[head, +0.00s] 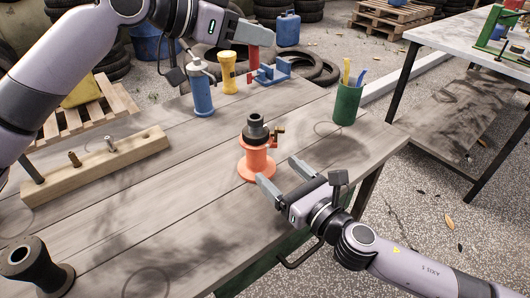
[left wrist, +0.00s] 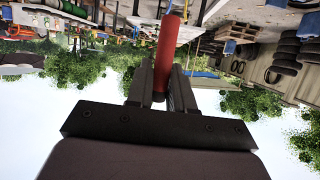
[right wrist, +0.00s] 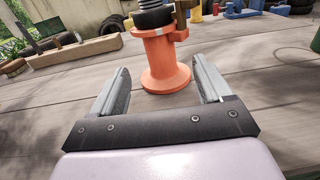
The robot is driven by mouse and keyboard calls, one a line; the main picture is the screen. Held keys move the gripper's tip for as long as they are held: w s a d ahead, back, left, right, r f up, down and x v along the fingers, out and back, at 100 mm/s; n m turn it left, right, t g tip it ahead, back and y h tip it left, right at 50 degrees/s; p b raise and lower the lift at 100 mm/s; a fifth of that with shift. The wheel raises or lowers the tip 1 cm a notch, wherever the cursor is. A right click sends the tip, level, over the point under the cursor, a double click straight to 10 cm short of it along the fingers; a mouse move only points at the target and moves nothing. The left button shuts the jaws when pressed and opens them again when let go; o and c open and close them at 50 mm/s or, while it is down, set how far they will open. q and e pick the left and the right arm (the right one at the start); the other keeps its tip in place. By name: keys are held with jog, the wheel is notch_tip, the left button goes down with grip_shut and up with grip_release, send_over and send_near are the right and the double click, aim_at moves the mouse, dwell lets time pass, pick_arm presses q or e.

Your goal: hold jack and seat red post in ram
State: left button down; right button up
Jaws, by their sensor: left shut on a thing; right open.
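The orange jack (head: 257,165) stands upright on the wooden table, with a black ram (head: 256,129) on top and a brass fitting (head: 277,133) at its side. My left gripper (head: 262,34) is shut on the red post (head: 254,58), held up above the far part of the table, apart from the jack. The post also shows between the fingers in the left wrist view (left wrist: 167,48). My right gripper (head: 279,171) is open just right of the jack's base. In the right wrist view the jack (right wrist: 163,62) stands beyond and between its spread fingers, apparently untouched.
A wooden block with pegs (head: 100,164) lies at left. A black spool-shaped part (head: 36,268) stands at near left. A blue bottle (head: 200,92), a yellow part (head: 228,72), a blue vise-like stand (head: 273,72) and a green cup (head: 346,103) line the far edge.

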aim_at(262, 156)
jog(key=x, duration=0.9)
jog(key=shift+w+a, duration=0.15)
jog(key=shift+w, duration=0.05)
grip_shut()
pick_arm(q)
jog(key=shift+f, duration=6.3)
